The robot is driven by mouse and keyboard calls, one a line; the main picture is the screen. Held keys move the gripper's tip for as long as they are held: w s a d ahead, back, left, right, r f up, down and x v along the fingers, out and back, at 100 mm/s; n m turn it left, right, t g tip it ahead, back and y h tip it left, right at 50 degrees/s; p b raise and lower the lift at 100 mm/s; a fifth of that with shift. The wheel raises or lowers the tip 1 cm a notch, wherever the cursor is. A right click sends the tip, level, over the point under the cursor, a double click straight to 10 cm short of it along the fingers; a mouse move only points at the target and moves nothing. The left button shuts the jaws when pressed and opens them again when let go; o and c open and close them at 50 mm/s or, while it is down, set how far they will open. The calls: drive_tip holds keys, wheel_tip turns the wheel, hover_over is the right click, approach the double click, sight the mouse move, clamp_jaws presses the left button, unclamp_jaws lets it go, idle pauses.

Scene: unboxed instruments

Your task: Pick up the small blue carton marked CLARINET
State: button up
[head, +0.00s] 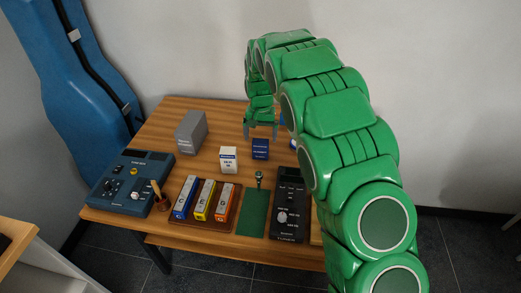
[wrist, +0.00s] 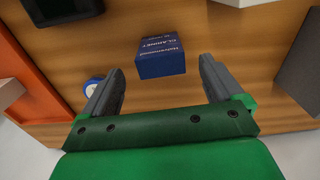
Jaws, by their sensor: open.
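The small blue carton (head: 260,149) stands upright on the wooden table, just right of a white carton. In the wrist view the carton (wrist: 160,60) shows its printed top, with CLARINET legible, and a plain blue side. My gripper (head: 261,131) is open and empty, pointing down above and just behind the carton in the head view. In the wrist view its two dark fingers (wrist: 161,75) are apart, with the carton between and beyond their tips, not visibly touched.
The white carton (head: 228,159) is close on the left, with a grey box (head: 191,132) farther left. A round blue-and-white item (wrist: 93,84) lies near one finger. A green mat (head: 253,213), black tuner (head: 288,205) and blue console (head: 130,183) occupy the front.

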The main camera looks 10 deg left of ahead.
sight(261, 142)
drive_tip(key=shift+w+f, duration=0.15)
drive_tip(key=shift+f, duration=3.7)
drive_tip(key=c, duration=1)
drive_tip(key=shift+c, duration=0.2)
drive_tip(key=shift+r, duration=0.15)
wheel_tip(261, 142, up, 3)
drive_tip(key=shift+r, duration=0.15)
drive_tip(key=shift+s+r, duration=0.2)
drive_tip(key=shift+s, duration=0.1)
drive_tip(key=s+d+r, duration=0.4)
drive_tip(key=s+r, duration=0.5)
drive_tip(key=s, duration=0.3)
drive_tip(key=shift+s+d, duration=0.25)
drive_tip(key=shift+d, duration=0.1)
